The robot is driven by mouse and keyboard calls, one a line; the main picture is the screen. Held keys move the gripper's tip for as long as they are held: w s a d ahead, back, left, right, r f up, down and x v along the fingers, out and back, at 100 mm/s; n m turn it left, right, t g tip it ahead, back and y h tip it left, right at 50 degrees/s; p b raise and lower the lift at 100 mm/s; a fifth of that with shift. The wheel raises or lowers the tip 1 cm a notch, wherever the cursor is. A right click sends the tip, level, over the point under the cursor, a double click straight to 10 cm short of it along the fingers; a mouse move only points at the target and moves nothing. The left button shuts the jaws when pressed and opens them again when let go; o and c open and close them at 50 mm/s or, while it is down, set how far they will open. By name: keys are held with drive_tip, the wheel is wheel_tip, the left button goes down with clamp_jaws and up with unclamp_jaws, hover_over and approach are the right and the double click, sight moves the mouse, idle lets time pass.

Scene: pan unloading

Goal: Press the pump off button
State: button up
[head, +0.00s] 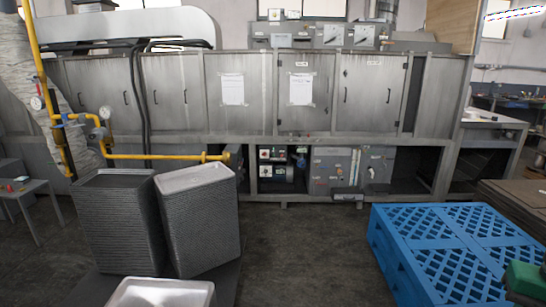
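A small control box (265,154) with a red spot and a white face sits in the open bay under the long grey machine. A second small box (266,172) with a red spot sits just below it. A grey panel (333,170) with several small coloured controls stands to their right. The labels are too small to read, so I cannot tell which control is the pump off button. My gripper is not in view.
Two tall stacks of grey trays (125,225) (200,220) stand at the front left, with another tray (160,293) at the bottom edge. A blue pallet (455,250) fills the lower right. Dark floor (305,250) is clear between them. A yellow pipe (155,156) runs at left.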

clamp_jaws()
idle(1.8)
